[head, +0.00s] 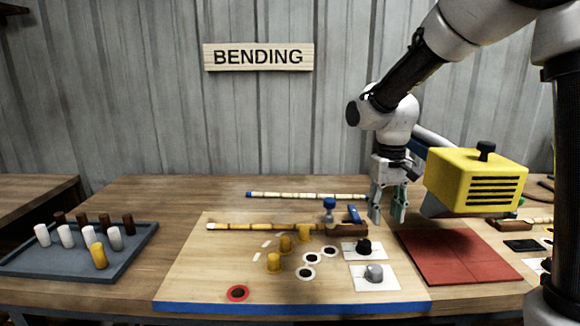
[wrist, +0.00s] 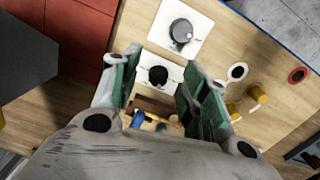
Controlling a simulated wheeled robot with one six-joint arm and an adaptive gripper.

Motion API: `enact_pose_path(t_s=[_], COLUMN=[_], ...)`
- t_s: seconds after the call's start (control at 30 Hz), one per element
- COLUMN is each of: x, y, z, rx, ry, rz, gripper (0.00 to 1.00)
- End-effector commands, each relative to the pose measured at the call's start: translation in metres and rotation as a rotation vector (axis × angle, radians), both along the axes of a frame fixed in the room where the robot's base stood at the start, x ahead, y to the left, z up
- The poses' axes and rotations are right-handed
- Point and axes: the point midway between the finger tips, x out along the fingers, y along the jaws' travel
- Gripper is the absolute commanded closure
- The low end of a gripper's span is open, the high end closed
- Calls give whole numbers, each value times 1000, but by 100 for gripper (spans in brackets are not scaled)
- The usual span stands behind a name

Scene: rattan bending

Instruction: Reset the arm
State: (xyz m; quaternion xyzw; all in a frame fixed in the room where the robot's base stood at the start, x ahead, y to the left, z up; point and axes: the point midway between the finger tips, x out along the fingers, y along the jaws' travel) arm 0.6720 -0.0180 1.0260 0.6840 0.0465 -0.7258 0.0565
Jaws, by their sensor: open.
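My gripper (head: 388,212) hangs over the right side of the wooden bending board (head: 205,270), pointing down, just left of the red mat. Its fingers are apart with nothing between them. In the wrist view my gripper (wrist: 160,85) shows green finger pads spread open, with the black knob (wrist: 158,75) visible between and beyond them. The black knob (head: 364,246) and the grey knob (head: 374,272) sit on white plates at the board's right. A rattan pole (head: 260,226) lies on the board, its right end by a clamp with a blue knob (head: 329,203).
A yellow box-shaped device (head: 475,180) stands over the red mat (head: 450,257) to the right. A tray (head: 75,270) with several white, brown and yellow pegs is at left. Yellow pegs (head: 273,262) stand on the board. Another pole (head: 300,196) lies behind it.

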Motion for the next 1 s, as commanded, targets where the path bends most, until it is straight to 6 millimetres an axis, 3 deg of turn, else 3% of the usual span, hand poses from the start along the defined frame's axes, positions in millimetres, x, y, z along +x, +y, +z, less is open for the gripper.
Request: enact_pose_path(t_s=[0.37,0.6,0.7,0.8,1.0], x=[-82,-166,-192,-206,-213], y=[-53,-100,-113,-122,-130], z=[39,65,73,81,96], rx=[24,41,45,46,44], ry=[-73,-224,-298,-365,-438], rz=[29,-24,-69,-104,-143], gripper=[55,55,55,55,55])
